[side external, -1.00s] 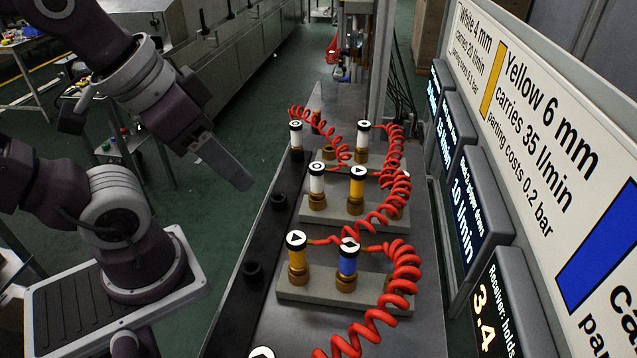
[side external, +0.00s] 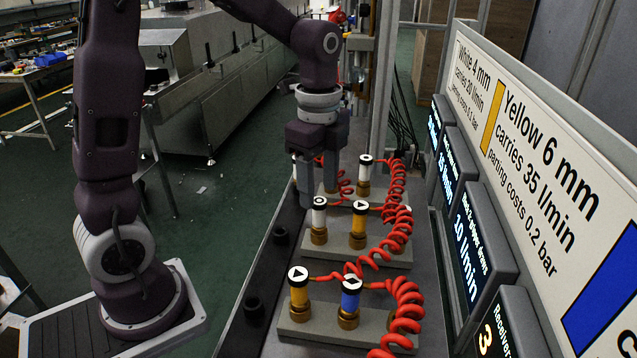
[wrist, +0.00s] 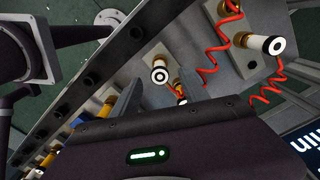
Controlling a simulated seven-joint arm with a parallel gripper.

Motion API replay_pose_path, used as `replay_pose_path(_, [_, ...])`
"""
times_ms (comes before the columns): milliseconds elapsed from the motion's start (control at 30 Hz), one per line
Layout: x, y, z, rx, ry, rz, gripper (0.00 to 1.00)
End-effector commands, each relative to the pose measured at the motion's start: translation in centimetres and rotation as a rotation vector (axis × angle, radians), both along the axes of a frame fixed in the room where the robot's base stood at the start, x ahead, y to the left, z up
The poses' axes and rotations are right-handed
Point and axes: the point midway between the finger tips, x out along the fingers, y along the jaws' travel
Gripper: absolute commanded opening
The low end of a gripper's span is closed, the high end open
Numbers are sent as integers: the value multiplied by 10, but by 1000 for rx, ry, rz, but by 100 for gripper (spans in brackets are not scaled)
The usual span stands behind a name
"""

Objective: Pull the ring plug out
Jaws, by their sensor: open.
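A white plug with a black band and a ring mark on top (side external: 319,205) stands upright in a brass socket, at the left of the middle block. It appears beyond the fingers in the wrist view (wrist: 160,75). My gripper (side external: 320,192) is open and empty, fingers pointing down, close to this plug's top; I cannot tell whether they touch. A yellow triangle-marked plug (side external: 360,212) stands to its right. A white plug (side external: 365,165) shows at the far block. Another white plug there is mostly hidden behind my left finger.
Red coiled hoses (side external: 395,240) run along the right. Displays (side external: 485,235) and a sign board (side external: 540,150) line the right side. Black round fittings (side external: 254,307) edge the left.

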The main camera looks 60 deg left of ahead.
Motion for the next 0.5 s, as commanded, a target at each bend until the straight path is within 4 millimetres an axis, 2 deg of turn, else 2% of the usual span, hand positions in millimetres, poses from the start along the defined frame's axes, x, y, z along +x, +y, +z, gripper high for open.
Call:
replay_pose_path(300, [-1,0,-54,-1,6,-7,52])
replay_pose_path(500, [0,0,-69,-1,2,-5,52])
